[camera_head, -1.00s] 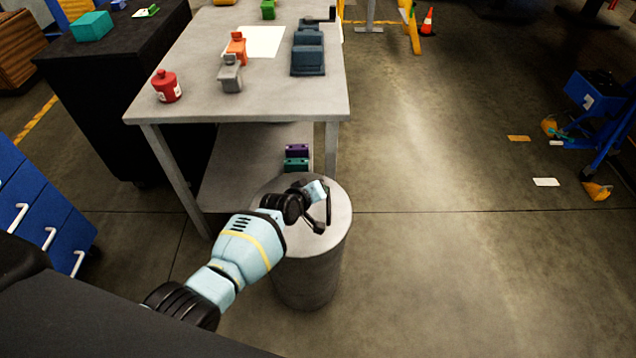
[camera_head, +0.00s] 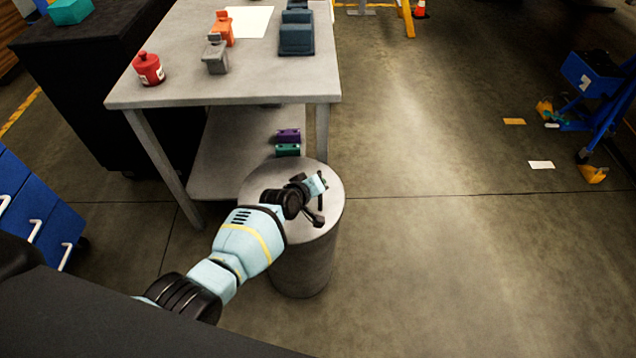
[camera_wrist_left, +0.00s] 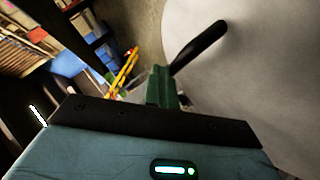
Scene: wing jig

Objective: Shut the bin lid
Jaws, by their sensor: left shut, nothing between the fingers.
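The bin (camera_head: 305,262) is a grey upright cylinder on the floor at the front corner of the workbench. Its round grey lid (camera_head: 268,226) lies flat across the top, with no gap visible at the rim. My left gripper (camera_head: 319,204) is over the right part of the lid, shut and empty. Whether it touches the lid is unclear. In the left wrist view the lid (camera_wrist_left: 270,85) is a large pale disc at the right, with a dark finger in front of it. My right gripper is not in view.
A grey workbench (camera_head: 190,90) stands behind the bin, holding a red pot (camera_head: 148,69) and several blocks. Purple (camera_head: 288,135) and green (camera_head: 287,150) parts lie on its lower shelf. Blue drawers (camera_head: 35,215) stand at the left.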

